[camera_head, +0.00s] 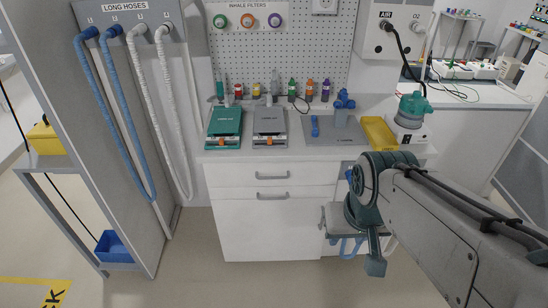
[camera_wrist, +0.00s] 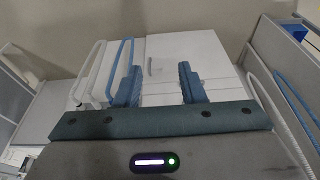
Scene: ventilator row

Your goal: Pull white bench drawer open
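The white bench (camera_head: 270,232) stands in the middle of the head view. Its front has an upper drawer handle (camera_head: 272,175) and a lower handle (camera_head: 272,195), both grey bars. The drawer fronts look flush and shut. In the wrist view my gripper (camera_wrist: 160,82) is open, with its two dark blue fingers well apart and nothing between them. A white front with a small grey handle (camera_wrist: 151,67) shows beyond and between the fingers, apart from them. In the head view my wrist hangs before the bench's right part, right of both handles. The fingertips are hard to make out there.
A teal device (camera_head: 225,122), a grey device (camera_head: 269,122) and a yellow tray (camera_head: 379,134) are on the bench top. A hose cabinet (camera_head: 110,170) with hanging blue and white hoses stands left. The floor (camera_head: 220,285) before the bench is clear.

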